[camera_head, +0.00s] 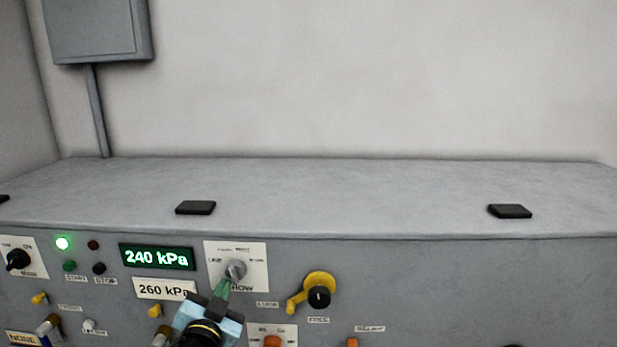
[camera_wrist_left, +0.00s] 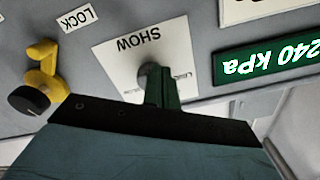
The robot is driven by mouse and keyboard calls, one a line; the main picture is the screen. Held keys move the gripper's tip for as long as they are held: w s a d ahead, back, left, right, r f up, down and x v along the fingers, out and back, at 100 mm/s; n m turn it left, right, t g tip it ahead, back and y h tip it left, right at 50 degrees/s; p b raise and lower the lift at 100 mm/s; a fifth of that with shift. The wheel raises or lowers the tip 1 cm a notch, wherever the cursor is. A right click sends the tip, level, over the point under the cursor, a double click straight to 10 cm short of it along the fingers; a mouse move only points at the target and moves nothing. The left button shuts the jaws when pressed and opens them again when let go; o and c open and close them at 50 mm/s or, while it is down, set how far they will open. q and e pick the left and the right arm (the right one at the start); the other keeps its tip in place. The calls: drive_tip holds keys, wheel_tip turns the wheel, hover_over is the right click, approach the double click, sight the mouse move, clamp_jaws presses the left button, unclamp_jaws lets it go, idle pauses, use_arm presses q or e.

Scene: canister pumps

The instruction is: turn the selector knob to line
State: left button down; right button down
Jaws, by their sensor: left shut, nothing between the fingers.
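The selector knob (camera_head: 236,269) is a small grey knob on a white plate (camera_head: 258,252) marked SHOW, on the front of the grey panel. Several small labels surround it; I cannot read its pointer's setting clearly. My left gripper (camera_head: 222,288) comes up from below with its green fingers shut and empty, the tips at or just before the knob. In the left wrist view the fingers (camera_wrist_left: 162,88) overlap the knob (camera_wrist_left: 149,74), partly hiding it; I cannot tell whether they touch. My right gripper is not in view.
A green display (camera_head: 157,257) reads 240 kPa, above a 260 kPa label (camera_head: 165,289). A yellow lever with a black knob (camera_head: 318,296) sits right of the plate. A black MAIN knob (camera_head: 18,260) and lit green lamp (camera_head: 62,243) are at left. An orange knob (camera_head: 272,342) is below.

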use_arm(q)
drive_tip(key=shift+d+f, duration=0.15)
drive_tip(key=shift+d+f, duration=0.2)
drive_tip(key=shift+d, duration=0.45)
drive_tip(key=shift+f, duration=0.1)
drive_tip(key=s, duration=0.6)
drive_tip(key=shift+a+f, duration=0.15)
drive_tip(key=shift+f, duration=0.15)
idle(0.4)
